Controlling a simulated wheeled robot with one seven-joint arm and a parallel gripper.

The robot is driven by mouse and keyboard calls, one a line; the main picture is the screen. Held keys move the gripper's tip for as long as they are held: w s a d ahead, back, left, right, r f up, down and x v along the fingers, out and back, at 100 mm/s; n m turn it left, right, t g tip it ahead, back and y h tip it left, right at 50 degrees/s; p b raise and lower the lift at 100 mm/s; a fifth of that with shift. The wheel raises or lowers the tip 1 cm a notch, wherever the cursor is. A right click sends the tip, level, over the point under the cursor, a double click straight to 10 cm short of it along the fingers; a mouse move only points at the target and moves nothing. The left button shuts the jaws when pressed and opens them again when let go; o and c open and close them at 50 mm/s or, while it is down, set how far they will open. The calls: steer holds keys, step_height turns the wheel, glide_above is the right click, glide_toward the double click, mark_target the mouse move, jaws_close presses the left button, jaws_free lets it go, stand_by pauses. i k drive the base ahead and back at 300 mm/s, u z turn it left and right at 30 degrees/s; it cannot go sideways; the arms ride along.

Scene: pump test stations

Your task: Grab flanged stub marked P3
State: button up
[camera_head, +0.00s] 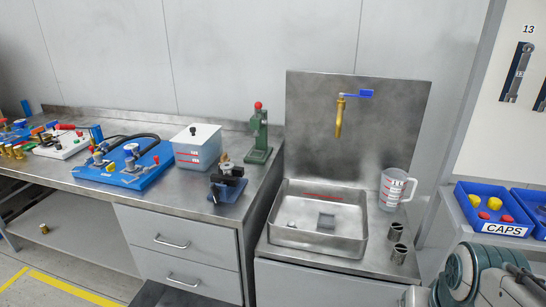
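No mark reading P3 is legible in the head view, so I cannot tell which part is the flanged stub. Two small metal cylinders (397,242) stand at the right of the sink, one behind the other; their marks are too small to read. Several brass fittings (12,151) stand at the far left of the bench, also without readable marks. A small brass piece (43,228) sits on the lower shelf at left. Part of my teal and white arm shows at the bottom right, but my gripper's fingers are not in view.
A steel sink (318,260) has a brass tap (339,117) above it and a clear jug (393,188) beside it. The bench (177,198) holds a blue pump board (152,174), a white tank (197,152) and a green press (258,140). A blue CAPS bin (498,229) is at right.

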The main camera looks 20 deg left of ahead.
mark_target(226, 167)
steer(key=u, duration=0.2)
steer(key=i, duration=0.75)
steer(key=u, duration=0.5)
